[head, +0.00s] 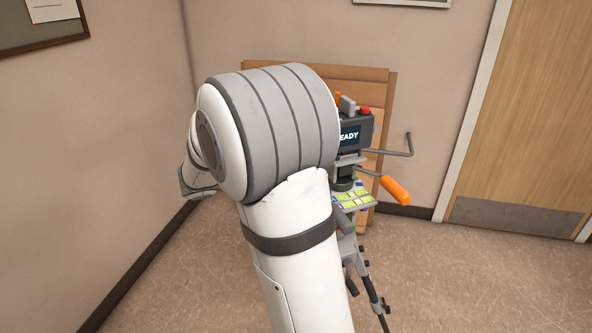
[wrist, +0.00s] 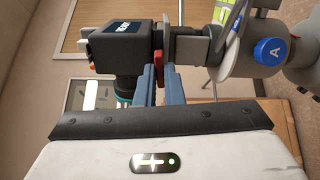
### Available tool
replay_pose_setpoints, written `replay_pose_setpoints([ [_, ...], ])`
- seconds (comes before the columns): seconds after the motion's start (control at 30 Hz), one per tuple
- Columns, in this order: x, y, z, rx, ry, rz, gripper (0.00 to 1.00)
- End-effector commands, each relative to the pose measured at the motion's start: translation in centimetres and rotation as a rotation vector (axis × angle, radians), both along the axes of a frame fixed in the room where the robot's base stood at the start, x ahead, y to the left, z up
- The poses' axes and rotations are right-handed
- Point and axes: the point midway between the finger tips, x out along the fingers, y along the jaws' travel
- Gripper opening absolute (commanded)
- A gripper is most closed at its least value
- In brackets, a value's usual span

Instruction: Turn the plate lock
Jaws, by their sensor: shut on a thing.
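In the wrist view my gripper (wrist: 160,70) reaches up to the joint between a dark box with a lit screen (wrist: 120,48) and the tripod head (wrist: 190,45). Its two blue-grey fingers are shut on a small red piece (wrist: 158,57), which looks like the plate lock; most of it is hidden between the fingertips. In the head view the box (head: 352,136), its screen ending in "EADY", stands upright on the tripod. My arm covers the gripper and the lock there.
A blue knob marked A (wrist: 273,51) lies right of the fingers in the wrist view. In the head view an orange handle (head: 396,190) and a grey bent rod (head: 408,145) stick out to the right. A wooden board (head: 384,80) stands behind. Floor at right is clear.

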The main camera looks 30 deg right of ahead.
Motion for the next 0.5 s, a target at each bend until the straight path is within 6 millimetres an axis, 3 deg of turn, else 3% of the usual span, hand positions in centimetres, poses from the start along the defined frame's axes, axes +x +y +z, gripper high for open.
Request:
replay_pose_setpoints([
  [0.03,-0.03,-0.01,-0.51,-0.004,-0.022,0.0,0.0],
  [0.07,-0.01,-0.01,-0.19,-0.004,-0.022,0.0,0.1],
  [0.3,0.0,-0.01,-0.01,-0.004,-0.018,0.0,0.29],
  [0.5,0.0,0.0,-0.01,-0.004,-0.017,0.0,0.3],
])
